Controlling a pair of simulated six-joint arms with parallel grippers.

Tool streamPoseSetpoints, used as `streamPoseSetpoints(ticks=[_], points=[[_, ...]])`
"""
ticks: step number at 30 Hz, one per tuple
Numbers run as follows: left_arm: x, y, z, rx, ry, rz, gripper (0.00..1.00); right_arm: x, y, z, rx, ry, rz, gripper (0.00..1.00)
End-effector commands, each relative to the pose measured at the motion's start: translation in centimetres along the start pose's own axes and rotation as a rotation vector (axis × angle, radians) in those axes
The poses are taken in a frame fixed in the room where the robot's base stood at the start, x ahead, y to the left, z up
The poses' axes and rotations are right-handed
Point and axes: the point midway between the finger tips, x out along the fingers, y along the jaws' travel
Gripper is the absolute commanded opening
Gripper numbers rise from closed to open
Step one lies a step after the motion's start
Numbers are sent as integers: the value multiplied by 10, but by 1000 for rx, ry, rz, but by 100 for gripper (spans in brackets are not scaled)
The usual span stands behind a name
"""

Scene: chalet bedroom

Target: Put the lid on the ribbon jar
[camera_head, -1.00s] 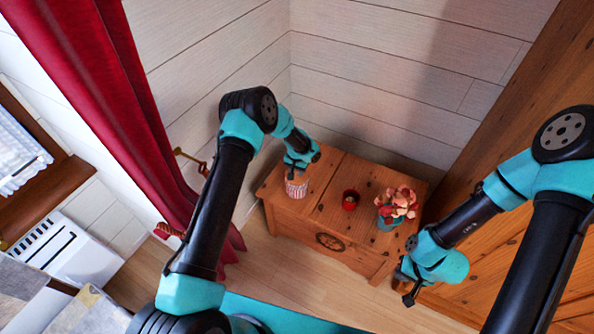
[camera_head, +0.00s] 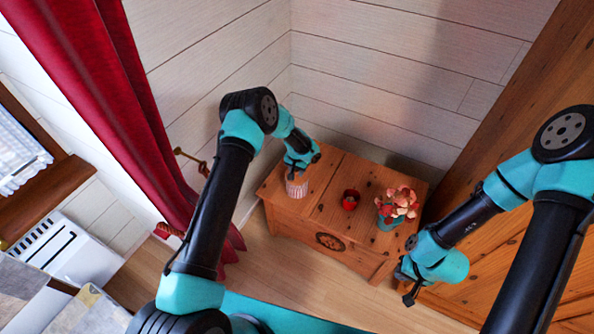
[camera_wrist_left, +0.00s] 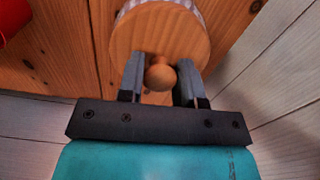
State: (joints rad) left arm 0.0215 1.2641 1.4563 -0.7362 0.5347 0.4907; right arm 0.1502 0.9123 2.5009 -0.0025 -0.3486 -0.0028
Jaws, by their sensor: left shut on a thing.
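The ribbon jar (camera_head: 296,187) is striped pink and white and stands near the left end of the wooden chest's top. In the left wrist view a sliver of the striped jar (camera_wrist_left: 187,4) shows past the lid. The round wooden lid (camera_wrist_left: 160,32) has a ball knob and sits over the jar's mouth; I cannot tell if it is fully seated. My left gripper (camera_wrist_left: 160,76) is shut on the lid's knob; in the head view it (camera_head: 297,170) is right above the jar and hides the lid. My right gripper (camera_head: 408,290) hangs in front of the chest's right end, its fingers too small to read.
The wooden chest (camera_head: 330,205) stands in the corner against white plank walls. A red cup (camera_head: 350,199) is right of the jar, and a teal pot of pink flowers (camera_head: 396,205) is further right. A red curtain (camera_head: 120,110) hangs at left.

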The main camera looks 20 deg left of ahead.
Motion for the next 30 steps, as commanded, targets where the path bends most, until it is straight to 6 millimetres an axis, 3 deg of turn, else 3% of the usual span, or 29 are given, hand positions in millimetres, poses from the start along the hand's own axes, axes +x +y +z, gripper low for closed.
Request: streamPoseSetpoints(ticks=[23, 24, 30], points=[[0, 0, 0, 0, 0, 0, 9, 0, 0, 0, 0, 0, 0, 0], [0, 0, 0, 0, 0, 0, 34, 0, 0, 0, 0, 0, 0, 0], [0, 0, 0, 0, 0, 0, 53, 0, 0, 0, 0, 0, 0, 0]])
